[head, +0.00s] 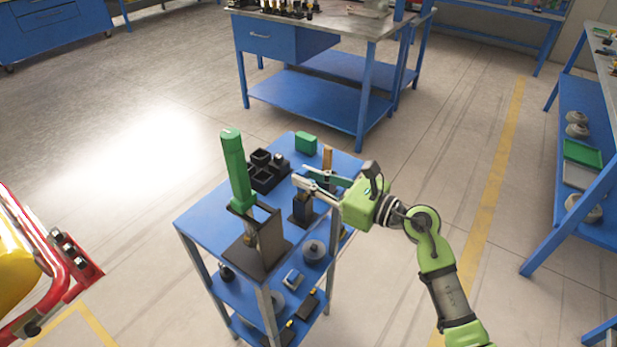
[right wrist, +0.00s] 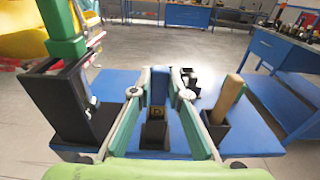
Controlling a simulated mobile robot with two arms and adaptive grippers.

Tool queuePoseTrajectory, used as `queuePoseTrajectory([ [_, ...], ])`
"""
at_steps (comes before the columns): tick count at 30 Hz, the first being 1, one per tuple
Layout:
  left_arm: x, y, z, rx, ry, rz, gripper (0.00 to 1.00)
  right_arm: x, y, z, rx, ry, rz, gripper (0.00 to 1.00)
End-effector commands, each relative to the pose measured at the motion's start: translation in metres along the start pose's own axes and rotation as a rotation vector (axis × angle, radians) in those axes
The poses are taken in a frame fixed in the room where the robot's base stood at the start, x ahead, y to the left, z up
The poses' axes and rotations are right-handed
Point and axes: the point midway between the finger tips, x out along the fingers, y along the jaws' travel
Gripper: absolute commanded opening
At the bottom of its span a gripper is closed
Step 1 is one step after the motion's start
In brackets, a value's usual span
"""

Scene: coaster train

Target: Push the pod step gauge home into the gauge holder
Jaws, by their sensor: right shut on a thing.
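My right gripper (head: 303,183) is over the blue table. In the right wrist view its fingers (right wrist: 160,75) are shut on a blue upright block, which I take to be the pod step gauge (right wrist: 158,88). Below the block is a small black box, which looks like the gauge holder (right wrist: 153,136), with a yellowish mark at its top. The block looks upright and lined up with the box; I cannot tell how deep it sits. My left gripper is out of view.
A tall green-handled tool stands in a black stand (head: 262,250) at the table's left front. Black cups (head: 266,170) and a green block (head: 306,142) are at the back. A wooden piece (right wrist: 229,98) stands in a black holder close to the right finger. A red and yellow vehicle (head: 40,265) is at left.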

Motion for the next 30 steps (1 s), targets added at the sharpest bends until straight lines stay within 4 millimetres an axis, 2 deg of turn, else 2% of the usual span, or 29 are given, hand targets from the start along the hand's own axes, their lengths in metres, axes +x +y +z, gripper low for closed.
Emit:
queuePoseTrajectory([
  [8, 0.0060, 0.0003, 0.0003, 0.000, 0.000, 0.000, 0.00, 0.0005, -0.0001, -0.0059, -0.001, -0.001, 0.000, 0.00],
  [9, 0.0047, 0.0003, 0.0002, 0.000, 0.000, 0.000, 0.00, 0.0005, -0.0001, -0.0045, -0.001, -0.001, 0.000, 0.26],
  [10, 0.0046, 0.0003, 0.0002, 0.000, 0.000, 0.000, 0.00, 0.0004, -0.0001, -0.0045, -0.001, -0.001, 0.000, 0.34],
  [18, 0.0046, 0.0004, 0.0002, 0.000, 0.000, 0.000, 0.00, 0.0004, -0.0001, -0.0048, 0.000, -0.001, 0.000, 0.36],
  [21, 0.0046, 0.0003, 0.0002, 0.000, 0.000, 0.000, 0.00, 0.0004, 0.0000, -0.0056, 0.000, 0.001, 0.000, 0.59],
  [22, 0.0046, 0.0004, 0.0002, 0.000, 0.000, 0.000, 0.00, 0.0004, 0.0000, -0.0056, 0.000, 0.001, 0.000, 0.63],
  [30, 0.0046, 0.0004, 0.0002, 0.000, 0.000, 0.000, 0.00, 0.0004, 0.0000, -0.0053, 0.000, 0.000, 0.000, 0.63],
])
